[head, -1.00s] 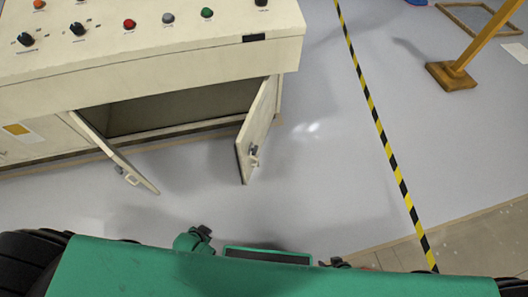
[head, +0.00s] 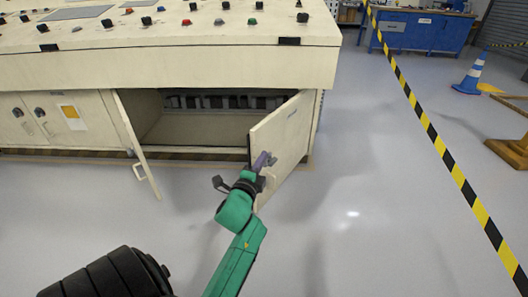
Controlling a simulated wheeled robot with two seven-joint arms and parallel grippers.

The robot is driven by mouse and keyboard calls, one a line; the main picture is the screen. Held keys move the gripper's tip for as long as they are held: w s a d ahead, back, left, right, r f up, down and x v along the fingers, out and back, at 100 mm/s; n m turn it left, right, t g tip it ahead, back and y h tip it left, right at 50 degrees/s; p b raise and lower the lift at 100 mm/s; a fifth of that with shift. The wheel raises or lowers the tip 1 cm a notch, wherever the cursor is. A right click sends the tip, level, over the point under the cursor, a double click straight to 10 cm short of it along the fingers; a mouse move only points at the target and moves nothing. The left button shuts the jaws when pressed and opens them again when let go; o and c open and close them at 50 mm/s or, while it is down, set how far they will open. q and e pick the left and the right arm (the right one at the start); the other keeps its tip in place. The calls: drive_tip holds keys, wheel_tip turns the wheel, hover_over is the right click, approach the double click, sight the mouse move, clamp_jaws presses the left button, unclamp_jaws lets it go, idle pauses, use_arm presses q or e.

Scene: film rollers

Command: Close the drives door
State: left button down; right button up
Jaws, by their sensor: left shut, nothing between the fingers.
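The cream control cabinet (head: 200,68) has an open compartment with two hinged doors, both swung outward. The left door (head: 136,145) is seen nearly edge-on, with a white handle low on it. The right door (head: 288,130) stands ajar at an angle to the opening. I cannot tell from a label which one is the drives door. My left gripper (head: 262,165) is shut and empty, at the outer face of the right door near its free edge. It covers the latch area there; I cannot tell whether it touches. My right gripper is not in view.
A row of dark parts (head: 225,102) shows inside the compartment. Shut cabinet doors (head: 22,120) lie to the left. A yellow-black barrier tape (head: 430,125) crosses at the right, with a blue-white cone (head: 472,75) and blue workbench (head: 420,32) beyond. Grey floor in front is clear.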

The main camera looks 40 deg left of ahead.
sight(258, 143)
use_arm(q)
drive_tip(key=w+a+b, duration=0.2)
drive_tip(key=w+a, duration=0.3)
drive_tip(key=shift+w+a+f, duration=0.15)
drive_tip(key=shift+w+a, duration=0.2)
drive_tip(key=shift+w, duration=0.05)
drive_tip(key=shift+a, duration=0.25)
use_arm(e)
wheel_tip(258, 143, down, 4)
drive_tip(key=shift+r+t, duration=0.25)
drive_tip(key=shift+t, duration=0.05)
use_arm(q)
drive_tip(key=shift+a, duration=0.1)
